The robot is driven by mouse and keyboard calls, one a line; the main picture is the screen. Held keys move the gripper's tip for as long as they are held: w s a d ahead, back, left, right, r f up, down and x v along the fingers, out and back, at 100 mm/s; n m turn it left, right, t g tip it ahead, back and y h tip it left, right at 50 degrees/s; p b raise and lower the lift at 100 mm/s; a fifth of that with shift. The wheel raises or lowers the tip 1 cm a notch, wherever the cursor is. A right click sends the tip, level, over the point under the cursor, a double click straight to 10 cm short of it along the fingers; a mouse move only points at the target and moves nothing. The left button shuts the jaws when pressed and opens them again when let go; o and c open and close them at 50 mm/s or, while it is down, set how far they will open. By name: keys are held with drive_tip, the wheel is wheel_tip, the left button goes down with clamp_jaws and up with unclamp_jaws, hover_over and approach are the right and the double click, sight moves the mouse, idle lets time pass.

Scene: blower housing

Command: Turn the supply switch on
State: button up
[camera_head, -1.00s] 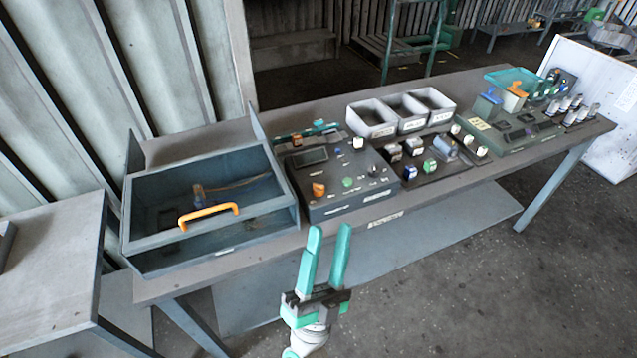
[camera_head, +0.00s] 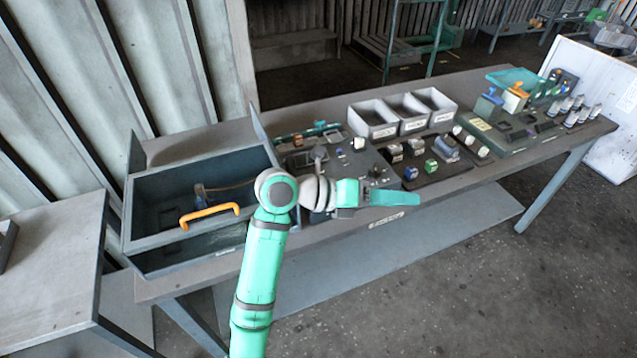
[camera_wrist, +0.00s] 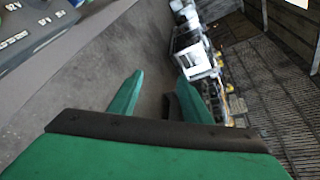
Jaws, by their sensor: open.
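The dark grey supply panel (camera_head: 372,163) lies on the bench, right of the grey bin. My arm and gripper cover most of its front, so I cannot make out the supply switch. A pale knob (camera_head: 358,143) shows on its upper part. In the wrist view the panel's corner (camera_wrist: 22,42) shows at the upper left, with voltage labels. My gripper (camera_head: 410,197) points right in front of the panel's right front edge. In the wrist view (camera_wrist: 160,75) its two green fingers are spread, with nothing between them.
The bin with an orange handle (camera_head: 209,214) stands left of the panel. White trays (camera_head: 372,122) are behind it. A board with coloured blocks (camera_head: 430,170) lies to the right, and a green board (camera_head: 512,138) beyond. Floor is free in front of the bench.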

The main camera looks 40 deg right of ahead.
drive_tip(key=w+a+n+t+y, duration=0.1)
drive_tip(key=w+a+t+y, duration=0.35)
drive_tip(key=w, duration=0.45)
drive_tip(key=w+a+t+y, duration=0.4)
drive_tip(key=w+t+y, duration=0.1)
drive_tip(key=w, duration=0.5)
drive_tip(key=shift+g, duration=0.25)
drive_tip(key=x, duration=1)
drive_tip(key=shift+s+d, duration=0.2)
drive_tip(key=shift+d, duration=0.1)
drive_tip(key=c, duration=1)
